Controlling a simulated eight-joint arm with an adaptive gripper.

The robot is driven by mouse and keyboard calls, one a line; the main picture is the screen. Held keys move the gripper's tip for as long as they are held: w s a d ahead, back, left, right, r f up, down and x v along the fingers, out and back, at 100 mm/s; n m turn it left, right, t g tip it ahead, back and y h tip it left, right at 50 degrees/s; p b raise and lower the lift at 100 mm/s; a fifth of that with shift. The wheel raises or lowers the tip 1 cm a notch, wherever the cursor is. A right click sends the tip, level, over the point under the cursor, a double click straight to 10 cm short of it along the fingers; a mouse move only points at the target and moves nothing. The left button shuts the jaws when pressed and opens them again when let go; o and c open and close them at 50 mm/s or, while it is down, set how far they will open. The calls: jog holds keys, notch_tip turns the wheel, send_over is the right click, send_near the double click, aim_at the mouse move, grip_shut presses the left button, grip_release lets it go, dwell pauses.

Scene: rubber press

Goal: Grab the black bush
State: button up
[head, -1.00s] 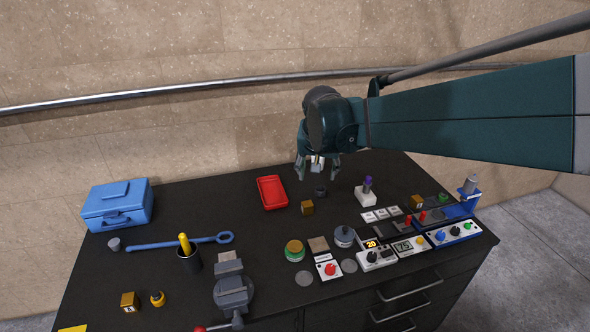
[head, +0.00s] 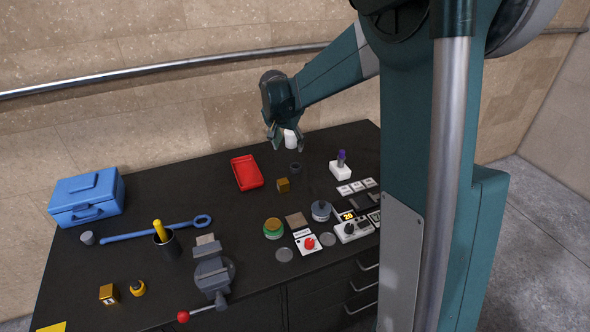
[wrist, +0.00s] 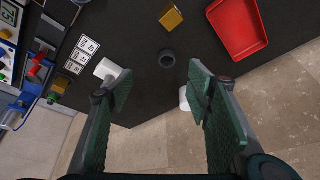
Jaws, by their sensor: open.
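The black bush (head: 294,169) is a small dark ring standing on the dark bench top, right of the red tray. In the wrist view the bush (wrist: 167,59) shows its round opening, just beyond the gap between the fingertips. My gripper (head: 284,142) is open and empty, above the bench near its far edge, behind and above the bush. In the wrist view the two green-padded fingers of my gripper (wrist: 160,79) are spread wide, with nothing between the pads. The bush stands apart from both fingers.
A red tray (head: 246,173) and a brass cube (head: 282,185) lie close by. A white cylinder (wrist: 184,98) sits beside the right finger in the wrist view. A white block with a purple-topped peg (head: 340,169) stands to the right. Bare bench surrounds the bush.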

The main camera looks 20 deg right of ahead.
aim_at(295, 164)
jog(key=w+d+f+m, duration=0.1)
jog(key=w+d+f, duration=0.1)
jog(key=w+f, duration=0.3)
jog(key=w+d+f+m+g+h, duration=0.1)
jog(key=w+d+f+m, duration=0.1)
jog(key=w+f, duration=0.3)
jog(key=x, duration=0.4)
jog(key=shift+f+b, duration=0.4)
jog(key=shift+f, duration=0.05)
jog(key=shift+x, duration=1.3)
jog(key=shift+x, duration=2.55)
jog(key=shift+s+a+f, duration=0.1)
jog(key=shift+a+f, duration=0.05)
jog(key=shift+a, duration=0.05)
jog(key=shift+c, duration=0.3)
jog(key=c, duration=0.8)
